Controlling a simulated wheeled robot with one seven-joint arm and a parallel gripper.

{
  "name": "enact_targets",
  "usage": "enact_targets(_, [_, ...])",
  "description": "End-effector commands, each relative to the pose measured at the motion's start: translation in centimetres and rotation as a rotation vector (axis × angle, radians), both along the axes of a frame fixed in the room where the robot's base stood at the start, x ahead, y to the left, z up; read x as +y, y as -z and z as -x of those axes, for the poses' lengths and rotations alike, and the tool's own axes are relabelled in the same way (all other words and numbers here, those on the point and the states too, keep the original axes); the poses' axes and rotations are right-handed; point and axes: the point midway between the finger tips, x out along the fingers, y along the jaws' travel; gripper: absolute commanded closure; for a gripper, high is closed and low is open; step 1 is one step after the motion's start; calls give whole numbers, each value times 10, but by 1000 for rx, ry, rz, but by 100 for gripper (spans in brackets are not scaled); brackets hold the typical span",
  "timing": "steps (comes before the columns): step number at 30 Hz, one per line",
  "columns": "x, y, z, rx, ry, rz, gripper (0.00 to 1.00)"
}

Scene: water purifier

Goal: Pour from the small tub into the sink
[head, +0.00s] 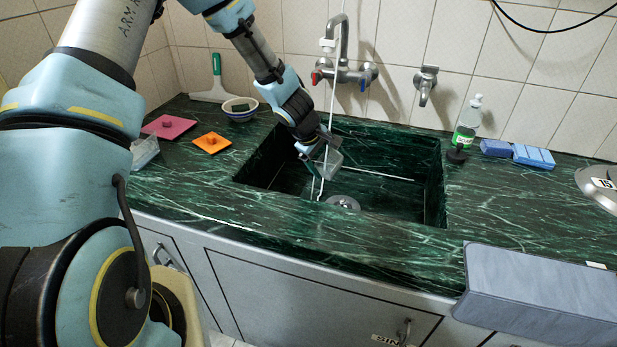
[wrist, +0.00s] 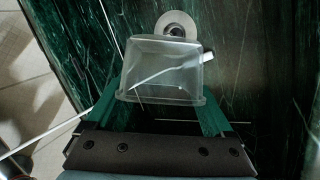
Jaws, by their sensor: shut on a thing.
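A small clear tub (wrist: 160,68) is in my gripper (wrist: 160,112), with one finger on each side of it in the wrist view. In the head view my gripper (head: 318,150) reaches down into the sink, and the tub (head: 329,162) shows only in part beside the fingers. The tub is tilted; whether anything is inside it I cannot tell. The dark green marble sink (head: 395,185) lies below it, with a round metal drain (head: 343,202). The drain (wrist: 176,25) is just beyond the tub in the wrist view.
A mixer tap (head: 343,72) and a thin white tube hang at the sink's back. A soap bottle (head: 468,122) and blue sponges (head: 533,156) stand right.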

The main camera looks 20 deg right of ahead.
Motion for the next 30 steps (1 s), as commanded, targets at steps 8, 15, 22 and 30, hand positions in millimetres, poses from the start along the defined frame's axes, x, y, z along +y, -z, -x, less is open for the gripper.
enact_targets(8, [1,-1,-3,26,-2,16,78])
enact_targets(15, [3,-1,-6,50,-1,30,78])
enact_targets(22, [5,-2,-8,71,-2,44,78])
enact_targets(30, [6,-2,-10,88,1,54,78])
